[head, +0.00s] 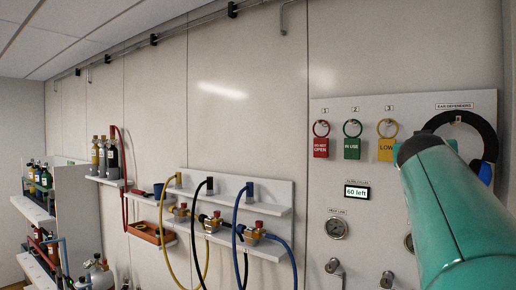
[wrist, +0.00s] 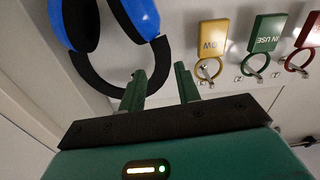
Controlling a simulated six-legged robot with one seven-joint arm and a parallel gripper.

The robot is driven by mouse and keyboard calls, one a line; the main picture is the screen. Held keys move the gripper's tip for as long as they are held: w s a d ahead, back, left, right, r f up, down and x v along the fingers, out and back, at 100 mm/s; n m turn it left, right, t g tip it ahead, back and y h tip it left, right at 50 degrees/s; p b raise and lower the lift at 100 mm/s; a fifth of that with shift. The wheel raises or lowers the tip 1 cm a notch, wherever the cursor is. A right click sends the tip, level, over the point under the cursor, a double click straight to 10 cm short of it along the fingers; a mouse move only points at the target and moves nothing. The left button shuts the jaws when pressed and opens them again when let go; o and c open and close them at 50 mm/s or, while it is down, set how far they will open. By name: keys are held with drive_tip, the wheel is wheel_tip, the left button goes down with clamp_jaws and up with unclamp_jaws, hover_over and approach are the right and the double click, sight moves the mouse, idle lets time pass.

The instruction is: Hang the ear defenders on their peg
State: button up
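The ear defenders have a black headband and blue cups. In the head view their headband (head: 486,128) arches over a small peg (head: 457,120) under the EAR DEFENDERS label (head: 455,106), apparently hanging from it; my arm hides part of them. In the wrist view, which is turned over, the blue cup (wrist: 137,14) and black headband (wrist: 93,78) lie at upper left.
Red (head: 321,147), green (head: 352,148) and yellow (head: 387,149) tags hang on rings left of the ear defenders. A small display (head: 357,192) and a gauge (head: 336,228) sit lower on the panel. Shelves with hoses (head: 238,215) stand further left.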

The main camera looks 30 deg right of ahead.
drive_tip(key=x, duration=0.8)
drive_tip(key=shift+w, duration=0.15)
clamp_jaws()
unclamp_jaws()
idle(0.3)
drive_tip(key=v, duration=1.4)
